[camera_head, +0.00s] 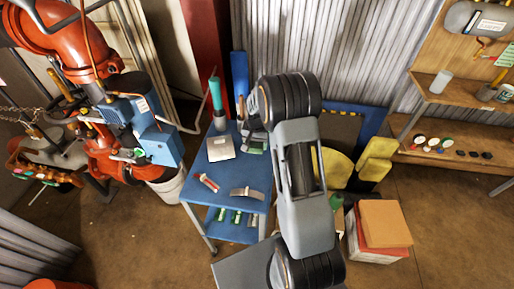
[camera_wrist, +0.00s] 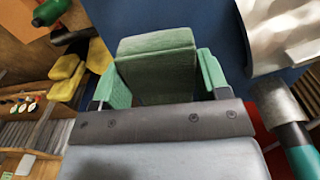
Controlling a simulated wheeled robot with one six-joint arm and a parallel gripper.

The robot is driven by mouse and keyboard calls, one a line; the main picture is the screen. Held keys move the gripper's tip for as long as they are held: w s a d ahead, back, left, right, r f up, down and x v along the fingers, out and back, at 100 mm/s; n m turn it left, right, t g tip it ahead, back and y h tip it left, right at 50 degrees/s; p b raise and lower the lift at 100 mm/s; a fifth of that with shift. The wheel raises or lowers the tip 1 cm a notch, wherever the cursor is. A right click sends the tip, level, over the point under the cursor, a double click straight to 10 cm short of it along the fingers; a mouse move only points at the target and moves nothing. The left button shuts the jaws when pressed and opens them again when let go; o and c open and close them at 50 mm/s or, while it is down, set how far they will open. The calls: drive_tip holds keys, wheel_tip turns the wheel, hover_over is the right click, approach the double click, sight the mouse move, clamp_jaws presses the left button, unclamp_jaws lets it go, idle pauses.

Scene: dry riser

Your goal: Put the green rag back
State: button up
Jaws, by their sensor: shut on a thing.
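The green rag (camera_wrist: 157,65) is a folded, block-like bundle in the middle of the wrist view. My gripper (camera_wrist: 160,92) is shut on it, with green material showing at both fingers. In the head view my gripper (camera_head: 254,132) is partly hidden by my arm, and a bit of the green rag (camera_head: 254,150) shows below it at the right edge of the blue cart (camera_head: 209,168). Blue surface shows behind the rag in the wrist view. I cannot tell whether the rag touches the cart top.
On the cart are a pale box-like item (camera_head: 221,147), a teal-topped tool (camera_head: 216,95), a red-and-white tube (camera_head: 206,182) and a curved grey piece (camera_head: 247,193). Small green items (camera_head: 236,216) lie on its lower shelf. Yellow pads (camera_head: 375,158) and stacked boxes (camera_head: 384,225) stand right.

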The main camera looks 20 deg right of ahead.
sight(257, 148)
drive_tip(key=shift+w+d+f, duration=0.3)
drive_tip(key=shift+d+f, duration=0.2)
drive_tip(key=shift+f, duration=1.75)
drive_tip(key=o, duration=0.8)
